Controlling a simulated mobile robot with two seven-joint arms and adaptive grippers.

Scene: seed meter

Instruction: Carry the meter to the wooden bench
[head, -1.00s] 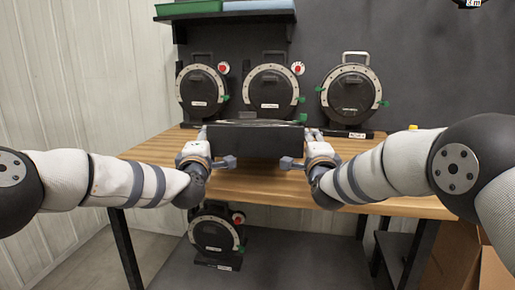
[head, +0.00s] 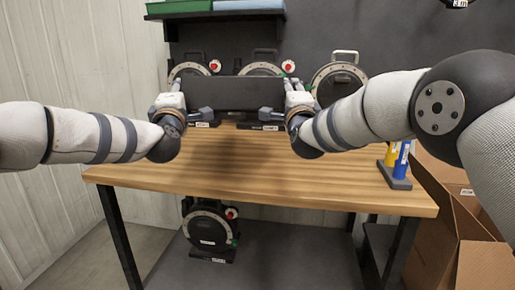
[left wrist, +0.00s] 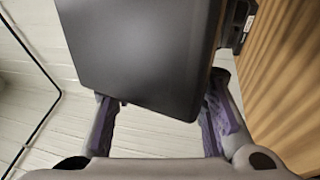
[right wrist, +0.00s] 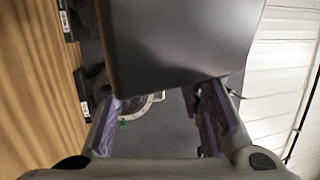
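A dark grey, box-shaped body, apparently the meter (head: 247,95), is raised above the far part of the wooden bench (head: 265,175), between my two hands. Only its plain dark side shows. My left gripper (head: 203,114) is at its left end and my right gripper (head: 268,114) at its right end. In the left wrist view, the fingers (left wrist: 160,110) stand wide apart under the body (left wrist: 135,50). The right wrist view shows the same spread fingers (right wrist: 160,110) below the body (right wrist: 180,40). The body hides the fingertips, so the exact contact is unclear.
Round black meters with pale rims stand along the back, the right one (head: 338,83) clearest. Another meter (head: 208,228) sits below the bench. Yellow and blue bottles (head: 402,158) stand at the bench's right end, beside cardboard boxes (head: 460,225). The bench's middle and front are clear.

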